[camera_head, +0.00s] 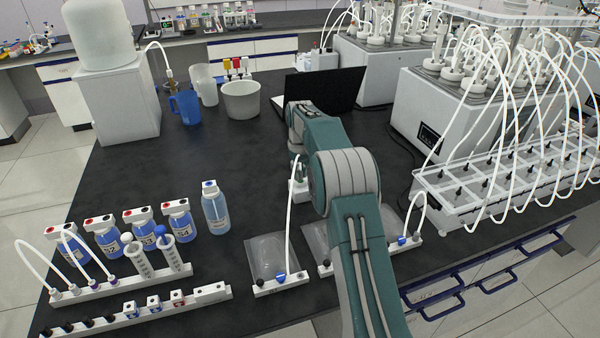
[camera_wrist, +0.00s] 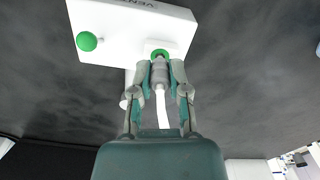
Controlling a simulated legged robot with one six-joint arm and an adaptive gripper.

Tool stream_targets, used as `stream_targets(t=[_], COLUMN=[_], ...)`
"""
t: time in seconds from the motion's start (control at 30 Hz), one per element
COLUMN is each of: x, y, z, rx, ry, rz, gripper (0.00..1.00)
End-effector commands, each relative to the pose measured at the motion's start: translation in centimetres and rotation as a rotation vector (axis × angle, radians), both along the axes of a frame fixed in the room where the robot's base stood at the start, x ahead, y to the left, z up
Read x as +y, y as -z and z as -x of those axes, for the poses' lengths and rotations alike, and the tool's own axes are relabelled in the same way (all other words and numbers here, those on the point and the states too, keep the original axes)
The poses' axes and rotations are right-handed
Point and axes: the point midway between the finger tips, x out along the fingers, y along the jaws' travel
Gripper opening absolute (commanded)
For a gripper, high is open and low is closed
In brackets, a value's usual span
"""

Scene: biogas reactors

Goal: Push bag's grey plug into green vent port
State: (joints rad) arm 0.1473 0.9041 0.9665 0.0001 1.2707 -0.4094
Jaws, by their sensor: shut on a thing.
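In the wrist view, my gripper (camera_wrist: 160,68) is shut on the grey plug (camera_wrist: 160,76), with a white tube (camera_wrist: 163,112) trailing from it. The plug's front end is at the green vent port (camera_wrist: 160,53), a green ring on the white block marked VENT (camera_wrist: 125,22). I cannot tell how deep the plug sits. In the head view, the vent block (camera_head: 298,189) is partly hidden by my arm, which also hides the gripper and plug. The white tube (camera_head: 290,225) arcs down to a clear bag's (camera_head: 270,247) white front bar.
A green ball knob (camera_wrist: 87,41) is on the vent block left of the port. More clear bags (camera_head: 325,255) lie beside my arm. Bottles (camera_head: 215,210) and racks fill the left front. A laptop (camera_head: 325,90) and reactor units (camera_head: 480,120) stand behind and right. The table's middle left is clear.

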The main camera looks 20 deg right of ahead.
Motion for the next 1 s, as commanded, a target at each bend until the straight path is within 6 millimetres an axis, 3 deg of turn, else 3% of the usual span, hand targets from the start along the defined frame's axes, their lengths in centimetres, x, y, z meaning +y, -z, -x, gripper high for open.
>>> stream_targets(t=[1.0], x=[0.0], y=[0.69], z=[-0.02], rx=[-0.001], ry=[0.0], rz=[0.0], gripper=[0.01])
